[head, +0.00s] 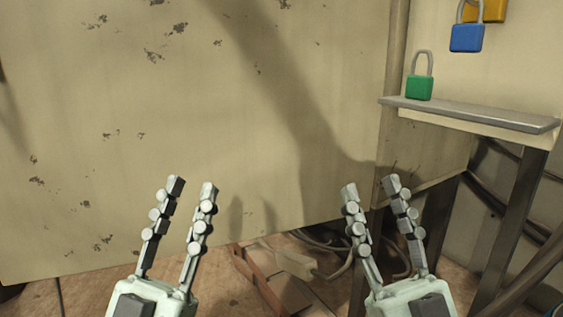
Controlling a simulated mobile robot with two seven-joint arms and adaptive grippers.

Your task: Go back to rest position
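My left gripper (193,187) is in the lower left of the head view, fingers pointing up and spread apart, with nothing between them. My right gripper (370,187) is in the lower right of the view, also with its fingers up, apart and empty. Both stand in front of the worn beige panel (200,90), at about the same height. Neither one visibly touches anything.
A grey shelf (480,114) at the right carries a green padlock (419,88). A blue padlock (467,38) and a yellow padlock (487,10) are above it. Dark legs (512,215) stand below the shelf. Cables (325,243) and a brick-coloured block (262,275) lie on the floor.

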